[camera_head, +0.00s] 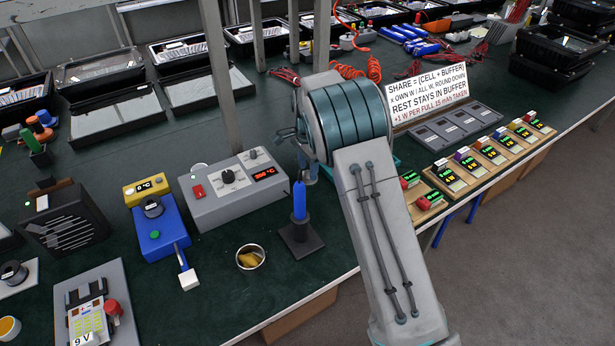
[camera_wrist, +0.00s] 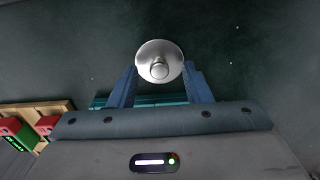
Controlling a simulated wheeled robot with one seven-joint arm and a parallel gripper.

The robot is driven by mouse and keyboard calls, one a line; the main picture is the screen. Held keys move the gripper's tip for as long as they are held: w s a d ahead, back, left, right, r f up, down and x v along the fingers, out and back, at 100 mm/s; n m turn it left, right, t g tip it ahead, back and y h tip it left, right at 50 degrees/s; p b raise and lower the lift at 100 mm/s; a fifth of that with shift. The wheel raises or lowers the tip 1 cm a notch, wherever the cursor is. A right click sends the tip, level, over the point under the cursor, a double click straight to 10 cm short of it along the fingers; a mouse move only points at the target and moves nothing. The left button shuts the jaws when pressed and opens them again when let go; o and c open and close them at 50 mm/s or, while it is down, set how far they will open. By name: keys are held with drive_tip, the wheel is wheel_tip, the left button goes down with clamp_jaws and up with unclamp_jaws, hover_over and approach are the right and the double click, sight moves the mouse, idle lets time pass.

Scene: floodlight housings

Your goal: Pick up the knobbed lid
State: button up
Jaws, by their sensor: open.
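The knobbed lid (camera_wrist: 147,51) shows in the wrist view as a round, shiny silver disc with a round knob (camera_wrist: 159,70) at its middle. It appears to lie on the dark green bench top. My gripper (camera_wrist: 160,67) is open, with one blue finger on each side of the lid's near part. The fingertips reach about as far as the knob in the picture; I cannot tell their height above the lid or whether they touch it. In the head view my arm hides the lid and most of the gripper.
A grey power supply (camera_head: 232,190), a blue soldering tool on a stand (camera_head: 300,240) and an open tin (camera_head: 250,257) stand left of my arm. Wooden blocks with displays (camera_head: 484,151) and a white sign (camera_head: 430,92) are to its right. Bare bench surrounds the lid's far side.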

drive_tip(key=shift+f, duration=0.55)
clamp_jaws()
drive_tip(key=shift+r, duration=0.1)
